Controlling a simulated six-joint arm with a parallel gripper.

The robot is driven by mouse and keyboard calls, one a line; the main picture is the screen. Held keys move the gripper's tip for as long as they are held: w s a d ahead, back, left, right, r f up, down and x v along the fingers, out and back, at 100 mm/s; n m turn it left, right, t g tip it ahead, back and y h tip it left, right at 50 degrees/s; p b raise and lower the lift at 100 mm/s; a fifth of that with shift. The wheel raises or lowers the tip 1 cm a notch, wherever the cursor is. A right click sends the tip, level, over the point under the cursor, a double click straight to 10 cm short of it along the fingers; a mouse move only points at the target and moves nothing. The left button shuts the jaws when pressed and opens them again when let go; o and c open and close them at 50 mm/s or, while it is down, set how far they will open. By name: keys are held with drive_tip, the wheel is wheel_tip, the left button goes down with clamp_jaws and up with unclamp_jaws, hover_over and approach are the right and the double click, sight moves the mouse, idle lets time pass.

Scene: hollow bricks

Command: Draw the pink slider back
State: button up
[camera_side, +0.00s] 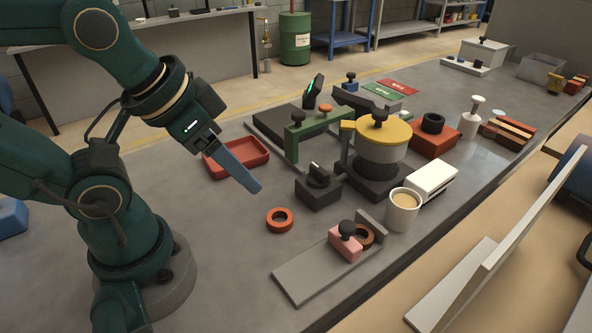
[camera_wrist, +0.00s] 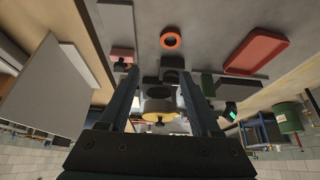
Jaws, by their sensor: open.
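The pink slider (camera_side: 345,248) with a black round knob (camera_side: 347,228) sits on a flat grey track plate (camera_side: 303,276) near the front table edge. It is at the plate's far end, close to a grey upright stop (camera_side: 372,228). In the wrist view the slider (camera_wrist: 122,53) shows beside the left finger, partly hidden. My gripper (camera_side: 255,185) is open and empty, high above the table, left of and well apart from the slider. It also shows in the wrist view (camera_wrist: 159,73).
An orange ring (camera_side: 279,220) lies loose on the table. A red tray (camera_side: 237,157), a dark block with a lever (camera_side: 318,187), a yellow-topped press (camera_side: 382,138) and a filled cup (camera_side: 402,209) stand around.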

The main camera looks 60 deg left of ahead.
drive_tip(key=w+d+r+m, duration=0.1)
drive_tip(key=w+r+m, duration=0.2)
drive_tip(key=w+r, duration=0.1)
drive_tip(key=m+g, duration=0.6)
hover_over(348, 225)
wheel_tip(348, 225, down, 9)
drive_tip(key=shift+r, duration=0.1)
drive_tip(key=shift+f, duration=2.6)
clamp_jaws()
drive_tip(key=shift+r, duration=0.1)
